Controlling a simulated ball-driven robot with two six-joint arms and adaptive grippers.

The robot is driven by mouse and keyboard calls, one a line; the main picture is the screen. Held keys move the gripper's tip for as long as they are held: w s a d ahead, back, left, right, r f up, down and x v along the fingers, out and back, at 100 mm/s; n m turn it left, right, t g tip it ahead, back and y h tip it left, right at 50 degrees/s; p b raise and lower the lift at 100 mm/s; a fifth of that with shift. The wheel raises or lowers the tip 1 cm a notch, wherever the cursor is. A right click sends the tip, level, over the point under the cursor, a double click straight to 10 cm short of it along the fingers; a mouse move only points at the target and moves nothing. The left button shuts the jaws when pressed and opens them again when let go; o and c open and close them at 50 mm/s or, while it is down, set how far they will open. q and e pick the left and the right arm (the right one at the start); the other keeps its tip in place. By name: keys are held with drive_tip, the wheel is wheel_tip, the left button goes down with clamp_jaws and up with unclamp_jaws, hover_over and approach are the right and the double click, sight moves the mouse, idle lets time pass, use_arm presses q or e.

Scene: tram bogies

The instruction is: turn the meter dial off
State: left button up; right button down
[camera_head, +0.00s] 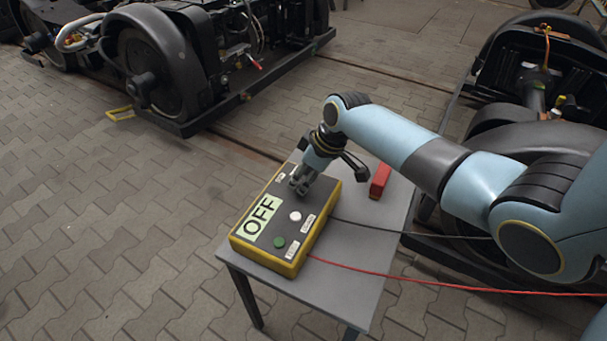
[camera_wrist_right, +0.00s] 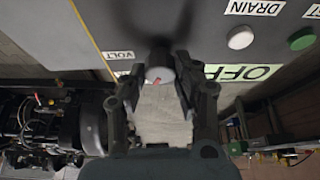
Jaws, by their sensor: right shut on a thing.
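The meter (camera_head: 277,258) is a yellow-edged box with a dark grey face, lying on a small grey table. Its display (camera_head: 262,219) reads OFF; part of it shows in the right wrist view (camera_wrist_right: 243,73). My right gripper (camera_head: 300,184) is over the far part of the face, shut on the meter dial (camera_wrist_right: 160,74). The dial is mostly hidden by the fingers in the head view. In the right wrist view its grey round end with a small red mark shows between the fingers, near a VOLT label (camera_wrist_right: 118,55). My left gripper is out of view.
A white button (camera_head: 295,216) and a green button (camera_head: 279,242) sit on the meter's face. A red block (camera_head: 380,181) stands on the table (camera_head: 352,293). A black lead and a red lead (camera_head: 420,283) run off right. Tram bogies (camera_head: 165,60) stand behind and at right.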

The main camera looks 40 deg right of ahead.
drive_tip(key=shift+d+n+g+y+b, duration=0.1)
drive_tip(key=shift+n+g+y+b, duration=0.45)
drive_tip(key=shift+n, duration=1.55)
drive_tip(key=c, duration=1)
unclamp_jaws()
drive_tip(key=v, duration=1.2)
